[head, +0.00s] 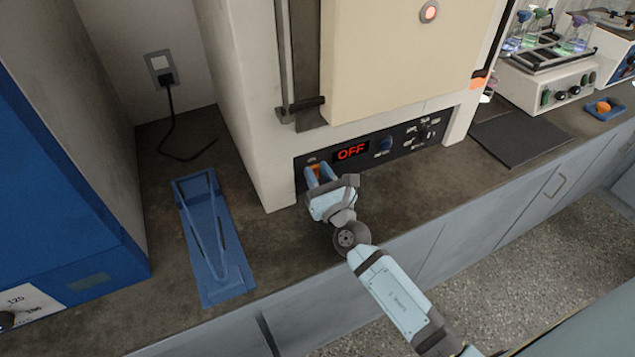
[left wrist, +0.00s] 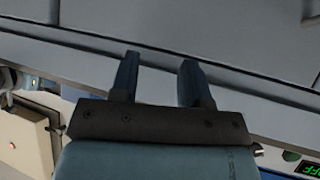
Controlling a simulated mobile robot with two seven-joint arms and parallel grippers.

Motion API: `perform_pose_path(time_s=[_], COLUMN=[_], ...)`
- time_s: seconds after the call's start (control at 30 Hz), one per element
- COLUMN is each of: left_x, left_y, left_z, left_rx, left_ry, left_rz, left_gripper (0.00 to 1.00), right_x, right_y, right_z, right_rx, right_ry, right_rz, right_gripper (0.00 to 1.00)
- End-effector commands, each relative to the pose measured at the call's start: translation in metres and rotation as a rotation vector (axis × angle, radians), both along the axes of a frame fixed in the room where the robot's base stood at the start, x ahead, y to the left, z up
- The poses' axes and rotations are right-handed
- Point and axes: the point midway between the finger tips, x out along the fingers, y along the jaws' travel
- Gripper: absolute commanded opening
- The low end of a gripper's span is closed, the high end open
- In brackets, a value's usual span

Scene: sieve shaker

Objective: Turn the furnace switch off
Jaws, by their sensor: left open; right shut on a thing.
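The furnace (head: 390,60) is a large cream box on the counter, with a dark control panel (head: 405,143) along its lower front. Its display (head: 351,152) reads OFF in red. The orange furnace switch (head: 313,168) is at the panel's left end, partly hidden by my right gripper (head: 320,176). The right gripper's blue fingers are at the switch and shut on it. My left gripper (left wrist: 158,82) shows only in the left wrist view. It is open and empty, its two fingers apart in front of grey cabinet fronts.
A blue tray-like holder (head: 212,235) lies on the counter left of the furnace. A blue machine (head: 60,180) stands at the far left. A dark mat (head: 519,138) and a white shaker with flasks (head: 545,80) are at the right. The counter edge runs just in front.

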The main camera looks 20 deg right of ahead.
Motion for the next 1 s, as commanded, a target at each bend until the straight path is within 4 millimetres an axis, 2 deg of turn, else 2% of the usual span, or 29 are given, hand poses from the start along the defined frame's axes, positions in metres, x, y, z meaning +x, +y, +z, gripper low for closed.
perform_pose_path(time_s=[0.33, 0.37, 0.43, 0.47, 0.77, 0.87, 1.0], left_x=[0.000, 0.000, 0.000, 0.000, -0.001, -0.001, -0.001], left_y=[-0.002, -0.002, -0.001, -0.001, 0.002, 0.002, 0.002], left_z=[0.001, 0.001, 0.000, 0.000, -0.002, -0.003, -0.006], left_rx=[-0.004, -0.004, -0.003, -0.003, 0.007, 0.008, 0.009], left_ry=[-0.001, -0.001, -0.001, -0.001, 0.001, 0.000, -0.001], left_rz=[0.002, 0.002, 0.001, 0.000, -0.006, -0.007, -0.006], left_gripper=[0.43, 0.43, 0.43, 0.43, 0.43, 0.43, 0.43], right_x=[0.000, 0.000, 0.000, 0.000, -0.002, -0.010, -0.035], right_y=[0.000, 0.000, 0.000, 0.000, 0.000, 0.000, -0.001], right_z=[0.001, 0.001, 0.000, 0.000, -0.001, -0.004, -0.011], right_rx=[0.000, 0.000, 0.001, 0.001, 0.001, 0.000, 0.000], right_ry=[-0.004, -0.004, -0.004, -0.004, -0.002, -0.002, 0.001], right_rz=[-0.001, -0.001, -0.001, -0.001, 0.000, 0.000, 0.002], right_gripper=[0.04, 0.34, 0.51, 0.53, 0.53, 0.53, 0.53])
